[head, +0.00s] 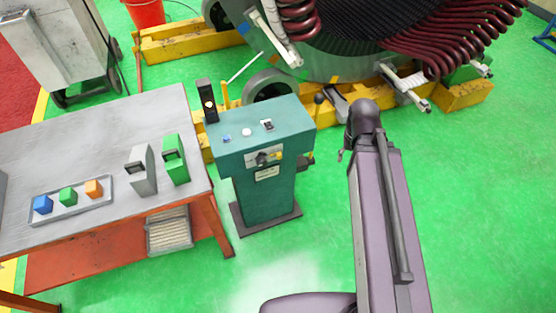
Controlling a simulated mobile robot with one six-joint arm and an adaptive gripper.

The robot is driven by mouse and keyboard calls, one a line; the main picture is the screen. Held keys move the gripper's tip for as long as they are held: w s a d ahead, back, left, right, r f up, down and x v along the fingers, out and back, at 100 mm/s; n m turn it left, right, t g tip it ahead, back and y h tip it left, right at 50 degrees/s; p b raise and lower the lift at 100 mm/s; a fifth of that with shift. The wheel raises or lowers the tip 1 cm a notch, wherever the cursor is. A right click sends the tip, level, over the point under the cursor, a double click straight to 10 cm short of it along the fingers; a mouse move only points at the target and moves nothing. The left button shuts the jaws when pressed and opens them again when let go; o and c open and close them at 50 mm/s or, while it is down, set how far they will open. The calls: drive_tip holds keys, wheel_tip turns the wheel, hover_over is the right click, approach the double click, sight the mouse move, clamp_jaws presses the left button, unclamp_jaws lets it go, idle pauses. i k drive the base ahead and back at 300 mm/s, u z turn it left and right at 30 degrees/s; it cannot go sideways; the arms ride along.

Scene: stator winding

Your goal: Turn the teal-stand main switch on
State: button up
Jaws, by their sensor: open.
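The teal stand (239,194) stands on the green floor, left of my arm. Its front carries a plate with a dark rotary switch (263,158), which looks like the main switch, with a yellow part at its right. The handle's setting is too small to read. The sloped top has a blue button (227,139), a white button (246,132) and a small black-and-white switch (267,125). Only a small dark part of what looks like my gripper (343,152) shows beside my arm's far end, right of the stand and apart from it; the rest is hidden.
A grey-topped table (100,135) stands close left of the stand, bearing a tray (70,203) of coloured blocks and grey and green boxes. The large stator (330,55) on yellow supports lies behind. The floor in front of the stand is clear.

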sight(262, 161)
drive_tip(key=u, duration=0.25)
drive_tip(key=k, duration=0.1)
drive_tip(key=z, duration=1.95)
drive_tip(key=k, duration=0.5)
drive_tip(key=z, duration=0.15)
drive_tip(key=k, duration=0.2)
drive_tip(key=u, duration=3.5)
drive_tip(key=i, duration=0.1)
drive_tip(key=z, duration=1.45)
